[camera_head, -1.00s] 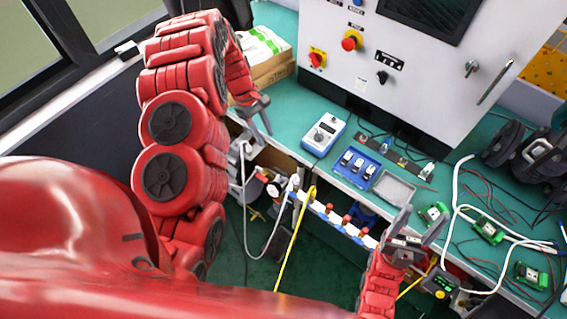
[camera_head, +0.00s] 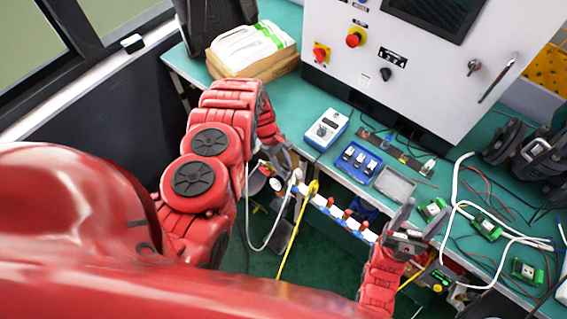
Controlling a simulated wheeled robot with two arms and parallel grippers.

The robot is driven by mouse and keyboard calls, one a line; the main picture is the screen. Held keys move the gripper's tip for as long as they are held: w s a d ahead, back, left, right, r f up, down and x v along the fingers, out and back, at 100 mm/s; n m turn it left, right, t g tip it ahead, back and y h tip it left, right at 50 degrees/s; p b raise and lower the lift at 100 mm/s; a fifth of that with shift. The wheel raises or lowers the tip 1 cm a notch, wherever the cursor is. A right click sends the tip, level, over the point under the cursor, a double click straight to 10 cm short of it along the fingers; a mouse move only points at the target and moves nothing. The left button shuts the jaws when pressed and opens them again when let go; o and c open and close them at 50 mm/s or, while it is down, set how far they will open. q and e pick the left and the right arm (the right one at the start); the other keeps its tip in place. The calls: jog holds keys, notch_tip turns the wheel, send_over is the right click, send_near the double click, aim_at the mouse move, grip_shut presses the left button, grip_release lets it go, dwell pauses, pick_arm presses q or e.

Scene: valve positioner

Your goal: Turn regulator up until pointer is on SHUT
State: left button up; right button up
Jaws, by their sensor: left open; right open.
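A white-and-blue box (camera_head: 326,130) with a dark knob on its face lies on the green bench. A small round white dial (camera_head: 275,184) sits on the equipment below the bench's front edge. I cannot tell which of these is the regulator; no pointer position or SHUT label is readable. My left gripper (camera_head: 287,155) is open, just above the dial and left of the box, at the bench's front edge. Its fingers are small and partly hidden by its wrist. My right gripper (camera_head: 424,214) is open and empty, pointing up beside the bench's front edge, right of the white rail.
A white rail (camera_head: 340,214) with red-topped fittings runs along the bench front, with a yellow hose (camera_head: 295,231) and white hose beside it. A blue tray (camera_head: 358,160), grey tray (camera_head: 395,184) and green modules with cables cover the bench (camera_head: 300,101). A white cabinet (camera_head: 400,60) stands behind.

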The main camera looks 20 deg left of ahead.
pick_arm(q)
jog(key=shift+d+f, duration=0.1)
grip_shut()
dwell(0.5)
jog(key=shift+w+f+m+g+y+b, duration=0.15)
jog(key=shift+m+g+y+b, duration=0.15)
jog(key=shift+m+b, duration=0.7)
jog(key=m+g+b, duration=0.1)
jog(key=m+b, duration=0.2)
jog(key=shift+y, duration=0.4)
jog(key=m+y+b, duration=0.1)
jog(key=m+b, duration=0.1)
jog(key=m, duration=0.1)
jog(key=shift+m+g, duration=0.4)
jog(key=shift+m+y+b, duration=0.5)
jog(key=shift+m+b, duration=0.15)
jog(key=shift+m, duration=0.75)
jog(key=shift+r, duration=0.2)
